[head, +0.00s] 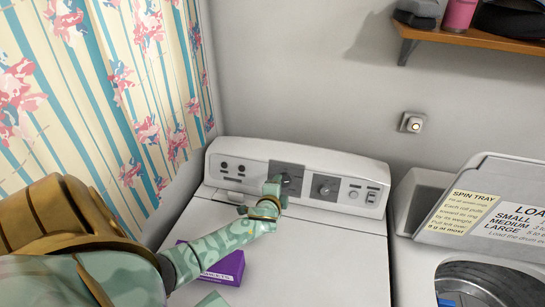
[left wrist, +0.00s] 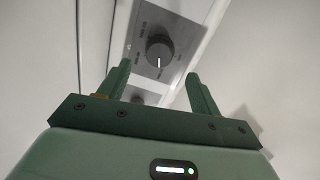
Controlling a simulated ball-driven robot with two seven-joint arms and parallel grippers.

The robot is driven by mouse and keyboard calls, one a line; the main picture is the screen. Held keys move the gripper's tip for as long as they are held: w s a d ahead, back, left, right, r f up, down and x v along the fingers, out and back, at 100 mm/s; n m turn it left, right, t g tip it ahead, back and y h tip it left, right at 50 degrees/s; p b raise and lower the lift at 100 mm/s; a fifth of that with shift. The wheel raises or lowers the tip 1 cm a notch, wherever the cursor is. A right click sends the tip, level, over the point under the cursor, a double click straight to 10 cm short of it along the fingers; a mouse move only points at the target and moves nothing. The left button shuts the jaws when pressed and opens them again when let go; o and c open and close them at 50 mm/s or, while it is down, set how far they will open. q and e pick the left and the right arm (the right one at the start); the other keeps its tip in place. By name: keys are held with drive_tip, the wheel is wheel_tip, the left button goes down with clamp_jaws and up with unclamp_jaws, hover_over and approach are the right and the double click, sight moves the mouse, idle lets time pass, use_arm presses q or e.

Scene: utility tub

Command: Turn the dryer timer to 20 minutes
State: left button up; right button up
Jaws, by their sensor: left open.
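The white dryer's raised control panel (head: 228,167) stands at the back in the head view. It carries a dark plate with a knob (head: 288,179), partly hidden by my left gripper, and a second dark knob (head: 325,188) to its right. My left gripper (head: 276,188) is in front of the panel, open and empty. In the left wrist view, a round dark knob (left wrist: 160,52) on a grey plate lies beyond the two fingertips of the left gripper (left wrist: 157,72). Its white pointer line points down in the picture. The dial lettering is too small to read. My right gripper is not in view.
A purple box (head: 226,268) lies on the dryer top below my left forearm. A washer with an open, labelled lid (head: 487,213) stands to the right. A wooden shelf (head: 480,37) is on the wall, and a floral curtain (head: 110,85) hangs at left.

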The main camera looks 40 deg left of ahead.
use_arm(q)
drive_tip(key=v, duration=0.8)
drive_tip(key=shift+s+d+p, duration=0.2)
drive_tip(key=shift+p, duration=0.25)
drive_tip(key=shift+r, duration=0.15)
